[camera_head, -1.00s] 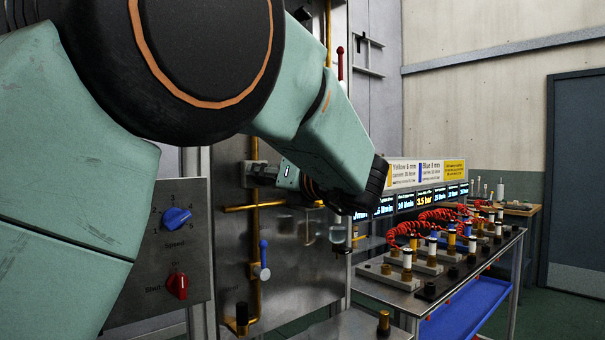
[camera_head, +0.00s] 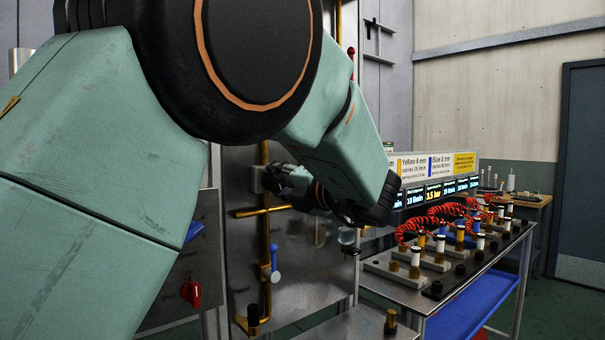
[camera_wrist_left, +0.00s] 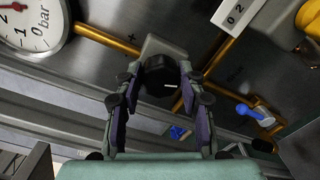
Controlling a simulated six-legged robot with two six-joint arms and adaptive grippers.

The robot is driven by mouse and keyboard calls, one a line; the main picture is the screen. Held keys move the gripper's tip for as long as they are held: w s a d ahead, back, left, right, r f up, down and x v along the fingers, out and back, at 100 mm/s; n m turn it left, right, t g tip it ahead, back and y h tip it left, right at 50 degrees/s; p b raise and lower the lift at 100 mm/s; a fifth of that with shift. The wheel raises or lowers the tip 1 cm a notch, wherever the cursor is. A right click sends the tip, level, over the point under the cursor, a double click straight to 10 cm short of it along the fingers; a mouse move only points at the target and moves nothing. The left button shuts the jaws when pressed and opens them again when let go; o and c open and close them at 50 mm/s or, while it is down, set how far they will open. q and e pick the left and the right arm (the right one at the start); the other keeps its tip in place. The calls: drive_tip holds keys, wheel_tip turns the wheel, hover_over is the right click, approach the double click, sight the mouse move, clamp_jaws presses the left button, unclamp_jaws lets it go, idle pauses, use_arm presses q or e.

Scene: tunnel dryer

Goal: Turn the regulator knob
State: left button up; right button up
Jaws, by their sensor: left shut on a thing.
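The regulator knob (camera_wrist_left: 160,74) is a dark round knob with a short pale mark on its face, in front of a pale regulator body (camera_wrist_left: 161,47) on the brass pipe. My left gripper (camera_wrist_left: 160,88) has its two fingers on either side of this knob and is shut on it. In the head view the left gripper (camera_head: 276,179) reaches the steel panel beside the brass pipe, and its fingers and wrist hide the knob there. My right gripper is not in view.
A pressure gauge (camera_wrist_left: 28,22) sits left of the regulator in the wrist view. A blue-handled valve (camera_head: 274,262) hangs below the gripper. A red knob (camera_head: 190,293) is on the left panel. A table (camera_head: 445,288) with fittings and red coiled hoses stands right.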

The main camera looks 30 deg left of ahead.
use_arm(q)
drive_tip(key=shift+r+m, duration=0.25)
drive_tip(key=shift+m, duration=0.25)
drive_tip(key=o, duration=1.2)
drive_tip(key=shift+w+f, duration=0.15)
drive_tip(key=shift+c, duration=0.2)
